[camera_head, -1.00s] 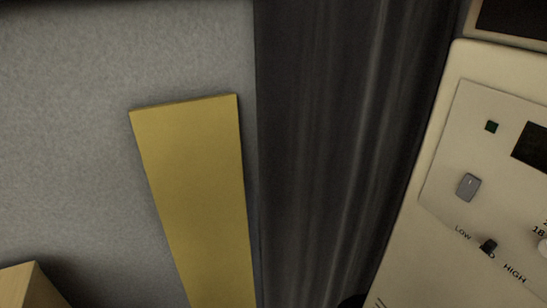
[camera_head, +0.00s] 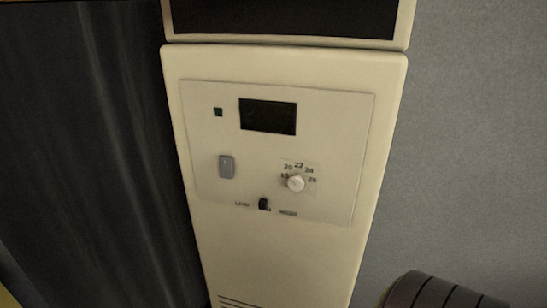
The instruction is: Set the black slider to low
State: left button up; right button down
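The black slider (camera_head: 263,204) is a small dark knob low on the front panel (camera_head: 330,205) of a cream upright unit (camera_head: 290,258). Small lettering stands on both sides of it, with LOW on the left and HIGH on the right. The slider sits between the two labels; its exact setting is too small to tell. Neither of my grippers shows in the view.
The panel also has a white dial (camera_head: 296,183) with numbers, a grey rocker switch (camera_head: 226,167), a dark display (camera_head: 268,116) and a small green light (camera_head: 218,112). A dark curtain (camera_head: 85,150) hangs at left. A dark ribbed rounded object (camera_head: 440,291) is at lower right.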

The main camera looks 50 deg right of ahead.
aim_at(262, 203)
jog(key=z, duration=1.5)
